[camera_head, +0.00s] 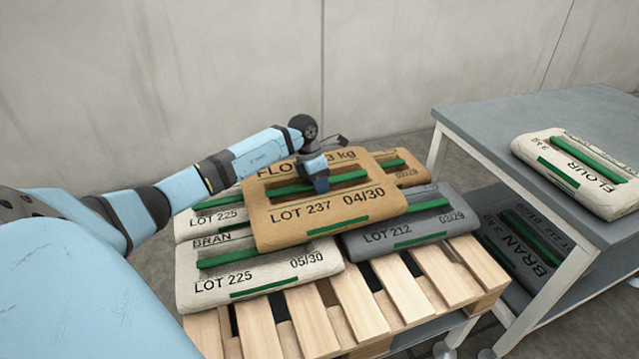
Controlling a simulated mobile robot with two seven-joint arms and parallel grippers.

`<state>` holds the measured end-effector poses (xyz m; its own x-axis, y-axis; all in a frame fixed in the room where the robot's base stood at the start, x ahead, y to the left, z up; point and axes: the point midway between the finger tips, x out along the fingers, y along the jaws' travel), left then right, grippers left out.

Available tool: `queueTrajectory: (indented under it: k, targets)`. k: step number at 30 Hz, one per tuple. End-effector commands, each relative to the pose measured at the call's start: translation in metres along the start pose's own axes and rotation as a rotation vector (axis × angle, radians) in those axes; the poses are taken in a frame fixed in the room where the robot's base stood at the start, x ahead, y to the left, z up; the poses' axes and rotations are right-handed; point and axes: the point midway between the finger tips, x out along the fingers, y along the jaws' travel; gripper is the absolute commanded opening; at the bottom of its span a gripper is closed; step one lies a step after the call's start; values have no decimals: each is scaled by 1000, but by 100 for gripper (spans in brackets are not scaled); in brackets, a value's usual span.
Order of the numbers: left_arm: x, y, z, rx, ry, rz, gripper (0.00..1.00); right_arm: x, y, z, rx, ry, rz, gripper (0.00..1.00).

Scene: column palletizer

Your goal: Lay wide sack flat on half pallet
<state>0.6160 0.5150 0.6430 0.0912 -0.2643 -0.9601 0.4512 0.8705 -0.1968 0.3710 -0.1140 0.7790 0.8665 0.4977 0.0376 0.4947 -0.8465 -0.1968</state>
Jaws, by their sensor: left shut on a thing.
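A wide tan flour sack (345,212) marked LOT 237 lies over the other sacks on the wooden pallet (345,318), slightly tilted. My left gripper (318,182) is shut on the green handle strip across its top. Under and beside it are a white bran sack (265,268) at the front left, another white sack (200,222) behind that, a grey sack (405,228) at the right and a second tan sack (408,170) at the back. I cannot tell whether the held sack touches those below. My right gripper is not in view.
A grey table (540,118) stands at the right, with a white flour sack (580,172) on top and a dark bran sack (518,240) on its lower shelf. The front slats of the pallet are bare. A plain wall is behind.

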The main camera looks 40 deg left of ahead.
Motion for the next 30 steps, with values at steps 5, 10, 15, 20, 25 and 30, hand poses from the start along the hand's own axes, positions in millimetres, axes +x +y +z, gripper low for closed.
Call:
queueTrajectory:
  k: [5,10,15,20,25,30]
  targets:
    - [-2,1,2,2,-9,4,0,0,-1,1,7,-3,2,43]
    - [1,2,1,1,-9,4,0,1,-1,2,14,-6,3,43]
    - [2,3,1,1,-10,4,0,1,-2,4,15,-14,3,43]
    - [9,2,-2,0,0,0,53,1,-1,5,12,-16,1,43]
    - [9,2,-2,0,0,0,53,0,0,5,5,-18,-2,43]
    - [8,1,-2,0,0,-1,53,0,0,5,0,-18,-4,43]
